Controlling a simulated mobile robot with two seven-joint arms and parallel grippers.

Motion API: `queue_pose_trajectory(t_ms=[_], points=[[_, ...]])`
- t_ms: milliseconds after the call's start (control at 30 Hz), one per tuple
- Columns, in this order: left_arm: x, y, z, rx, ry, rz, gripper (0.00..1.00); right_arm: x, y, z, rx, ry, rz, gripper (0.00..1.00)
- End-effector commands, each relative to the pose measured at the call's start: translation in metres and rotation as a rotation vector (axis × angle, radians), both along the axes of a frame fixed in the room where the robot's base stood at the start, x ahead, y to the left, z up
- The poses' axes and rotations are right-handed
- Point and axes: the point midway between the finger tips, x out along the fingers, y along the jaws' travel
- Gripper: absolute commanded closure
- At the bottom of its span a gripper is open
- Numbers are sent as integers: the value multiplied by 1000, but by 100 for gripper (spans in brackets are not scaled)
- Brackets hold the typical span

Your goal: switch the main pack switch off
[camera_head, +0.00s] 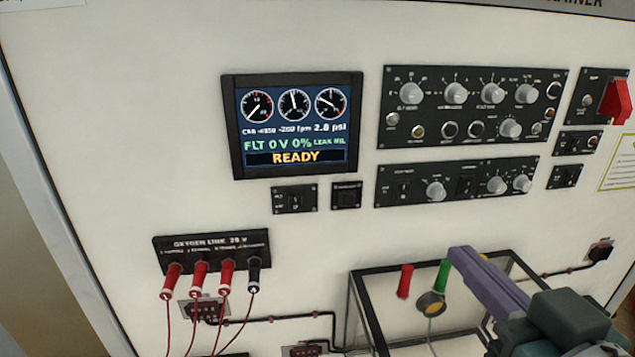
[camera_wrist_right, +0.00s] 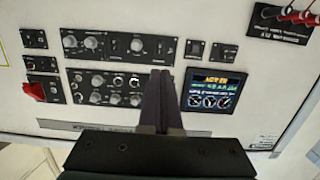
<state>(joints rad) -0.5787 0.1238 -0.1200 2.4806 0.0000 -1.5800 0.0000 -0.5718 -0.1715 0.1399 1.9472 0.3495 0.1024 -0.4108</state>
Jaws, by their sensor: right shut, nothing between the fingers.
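A white trainer panel (camera_head: 150,110) carries several small black switch plates, and their lettering is too small to tell which is the main pack switch. Two plates sit under the display: a toggle plate (camera_head: 294,199) and a smaller square plate (camera_head: 346,195). Two more plates (camera_head: 577,143) (camera_head: 565,176) are at the right. A red guard (camera_head: 616,102) stands out from the upper right plate. My right gripper (camera_head: 462,254) is shut and empty, in front of the panel below the knob rows. Its closed fingers also show in the right wrist view (camera_wrist_right: 159,76). My left gripper is not in view.
The display (camera_head: 295,122) reads READY. Two knob panels (camera_head: 470,104) (camera_head: 456,182) are to its right. Red and black plugs with cables (camera_head: 200,282) hang at the lower left. A clear framed box (camera_head: 352,300) with red and green items is beside my right gripper.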

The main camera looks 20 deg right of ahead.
Motion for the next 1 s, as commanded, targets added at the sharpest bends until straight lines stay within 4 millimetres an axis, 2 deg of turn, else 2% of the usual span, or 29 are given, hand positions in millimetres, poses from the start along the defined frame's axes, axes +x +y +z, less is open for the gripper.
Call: queue_pose_trajectory(t_ms=[167, 267, 700, 800, 1000], points=[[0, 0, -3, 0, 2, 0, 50, 6, -1, -1, 0, -2, 1, 100], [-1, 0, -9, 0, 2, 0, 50, 17, -4, -4, 0, -4, 1, 100], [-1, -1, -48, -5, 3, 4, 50, 105, -25, -16, 2, -5, 1, 100], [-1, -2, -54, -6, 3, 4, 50, 118, -28, -17, 2, -4, 1, 100], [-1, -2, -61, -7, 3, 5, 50, 133, -32, -18, 1, 0, 1, 100]])
